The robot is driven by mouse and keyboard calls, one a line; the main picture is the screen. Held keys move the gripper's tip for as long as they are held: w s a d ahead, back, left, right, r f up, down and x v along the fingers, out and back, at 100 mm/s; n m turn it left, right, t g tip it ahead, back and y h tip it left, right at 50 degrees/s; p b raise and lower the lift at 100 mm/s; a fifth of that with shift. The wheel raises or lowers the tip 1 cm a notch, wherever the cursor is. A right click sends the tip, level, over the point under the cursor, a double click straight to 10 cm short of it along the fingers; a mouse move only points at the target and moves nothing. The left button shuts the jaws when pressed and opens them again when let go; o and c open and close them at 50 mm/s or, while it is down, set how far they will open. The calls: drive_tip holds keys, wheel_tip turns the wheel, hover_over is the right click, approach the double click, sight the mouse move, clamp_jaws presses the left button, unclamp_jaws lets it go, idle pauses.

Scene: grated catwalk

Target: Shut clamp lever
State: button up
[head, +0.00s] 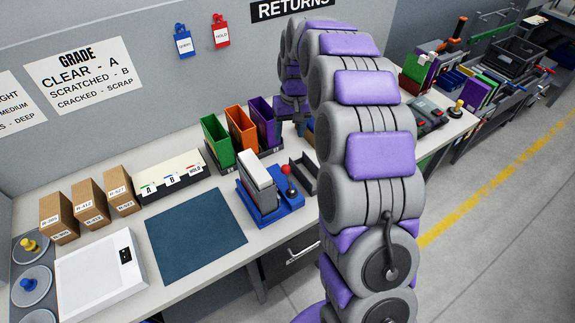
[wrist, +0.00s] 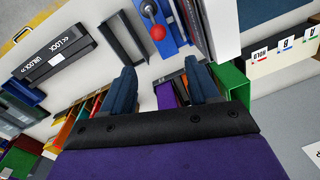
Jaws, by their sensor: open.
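The clamp lever (head: 290,185) has a red ball knob and stands up from a blue fixture (head: 268,217) on the bench. A white and grey block is held upright in the fixture's left part. In the wrist view the lever's red knob (wrist: 158,32) and silver pivot show at the top, beyond the fingertips, with part of the blue fixture (wrist: 169,45) beside it. My gripper (wrist: 164,78) is open, with two dark blue fingers apart and nothing between them; it touches neither lever nor fixture.
A black LOCK/UNLOCK box (wrist: 55,52) shows at the wrist view's left. A dark blue mat (head: 196,236) left of the fixture is clear.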

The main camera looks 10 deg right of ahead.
sight(286, 166)
drive_tip(key=f, duration=0.4)
drive_tip(key=f+b, duration=0.1)
drive_tip(key=f, duration=0.9)
drive_tip(key=shift+a, duration=0.35)
drive_tip(key=shift+a+f+b, duration=0.35)
drive_tip(key=shift+a+f, duration=0.1)
drive_tip(key=shift+f, duration=0.2)
drive_tip(key=shift+d, duration=0.4)
drive_tip(key=shift+c, duration=0.7)
drive_tip(key=c, duration=0.3)
drive_tip(key=shift+a, duration=0.2)
drive_tip(key=c, duration=0.3)
drive_tip(key=shift+d, duration=0.1)
drive_tip(key=shift+c, duration=1.4)
drive_tip(key=shift+s, duration=0.1)
